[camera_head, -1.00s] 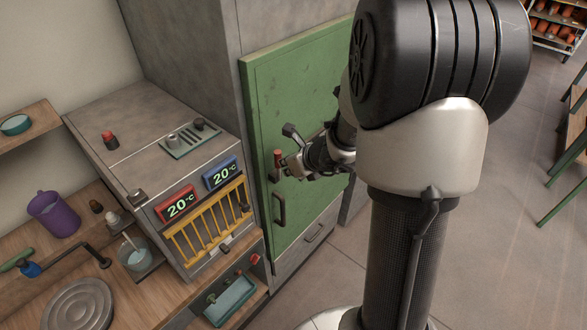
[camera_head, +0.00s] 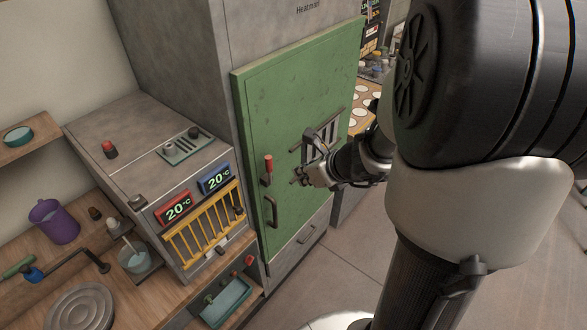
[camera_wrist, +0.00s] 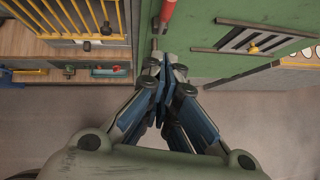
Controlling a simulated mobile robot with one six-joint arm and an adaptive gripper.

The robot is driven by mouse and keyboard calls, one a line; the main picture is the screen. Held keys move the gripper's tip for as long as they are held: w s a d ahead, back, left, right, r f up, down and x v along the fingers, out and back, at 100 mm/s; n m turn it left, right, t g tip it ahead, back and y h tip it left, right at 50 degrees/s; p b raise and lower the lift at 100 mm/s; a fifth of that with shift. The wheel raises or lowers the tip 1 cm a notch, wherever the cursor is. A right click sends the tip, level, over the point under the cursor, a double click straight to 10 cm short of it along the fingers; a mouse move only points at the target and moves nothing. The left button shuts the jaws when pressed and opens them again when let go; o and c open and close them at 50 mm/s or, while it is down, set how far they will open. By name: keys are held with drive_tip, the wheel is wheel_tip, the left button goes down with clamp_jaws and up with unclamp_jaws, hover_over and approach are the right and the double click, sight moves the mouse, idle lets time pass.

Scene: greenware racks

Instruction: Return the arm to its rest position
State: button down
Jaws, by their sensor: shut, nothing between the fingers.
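My gripper (camera_head: 302,178) is shut and empty in front of the green door (camera_head: 262,105) of the grey cabinet. In the wrist view its fingers (camera_wrist: 160,66) are together, with nothing between them. The red-gripped lever (camera_head: 268,165) on the door is to the left of the fingers in the head view, apart from them. The lever also shows in the wrist view (camera_wrist: 167,14), just beyond the fingertips. My arm reaches out from the right side of the head view.
A dark door handle (camera_head: 272,211) and a slotted vent (camera_head: 322,137) are on the green door. A grey unit with a yellow grille (camera_head: 204,230) and two 20°C displays stands left. A wooden bench (camera_head: 70,270) holds a purple jug (camera_head: 55,222). Open floor (camera_head: 345,275) lies in front.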

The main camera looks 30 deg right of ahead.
drive_tip(key=s+a+n+g+y+b, duration=0.1)
drive_tip(key=s+a+n+b, duration=0.2)
drive_tip(key=a+n, duration=0.35)
drive_tip(key=s+a+f+n+g+y+b, duration=0.1)
drive_tip(key=s+a+n+b, duration=0.15)
drive_tip(key=a+n, duration=0.4)
drive_tip(key=s+a+n+g+y+b, duration=0.1)
drive_tip(key=s+a+n+b, duration=0.3)
drive_tip(key=n, duration=0.3)
drive_tip(key=s+d+f+n+h+b, duration=0.1)
drive_tip(key=s+n+h+b, duration=0.3)
drive_tip(key=s+n, duration=0.6)
drive_tip(key=f+n, duration=0.1)
drive_tip(key=n, duration=0.3)
drive_tip(key=shift+g, duration=0.4)
drive_tip(key=shift+d, duration=0.1)
